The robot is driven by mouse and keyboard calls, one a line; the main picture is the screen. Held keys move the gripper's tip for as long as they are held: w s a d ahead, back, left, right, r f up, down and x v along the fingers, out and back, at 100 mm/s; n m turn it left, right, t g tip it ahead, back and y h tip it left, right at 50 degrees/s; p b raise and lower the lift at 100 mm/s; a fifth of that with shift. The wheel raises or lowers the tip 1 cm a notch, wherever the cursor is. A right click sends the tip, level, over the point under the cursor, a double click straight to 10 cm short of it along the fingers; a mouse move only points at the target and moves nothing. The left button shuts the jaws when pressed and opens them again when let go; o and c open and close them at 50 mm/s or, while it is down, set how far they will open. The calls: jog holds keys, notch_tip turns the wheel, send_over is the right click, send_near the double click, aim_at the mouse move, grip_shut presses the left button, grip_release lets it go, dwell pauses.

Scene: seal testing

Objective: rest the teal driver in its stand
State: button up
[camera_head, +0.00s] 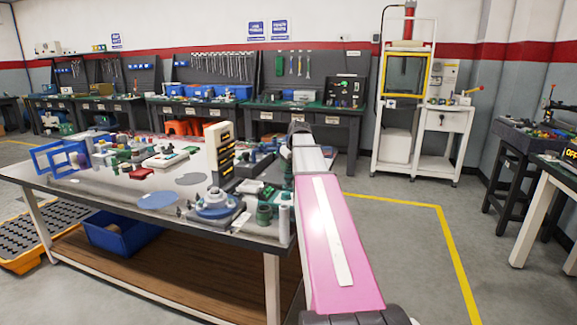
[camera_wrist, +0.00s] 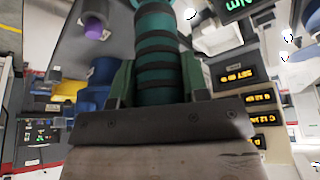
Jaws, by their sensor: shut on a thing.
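The teal driver (camera_wrist: 157,55) has a thick handle with black bands and runs up out of the top of the wrist view. My gripper (camera_wrist: 158,78) is shut on the handle, with one green-grey finger on each side. In the head view my pink arm reaches away along the right end of the near workbench. It hides the gripper and the driver there. The driver's tip is not visible, and I cannot make out its stand for certain in either view.
The near workbench (camera_head: 110,190) is crowded with small parts. A cream instrument with yellow displays (camera_head: 219,150) stands upright on it and also shows in the wrist view (camera_wrist: 240,76). A round fixture (camera_head: 214,205) sits near the front edge.

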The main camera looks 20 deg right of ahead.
jog(key=o, duration=1.1)
jog(key=shift+r, duration=4.45)
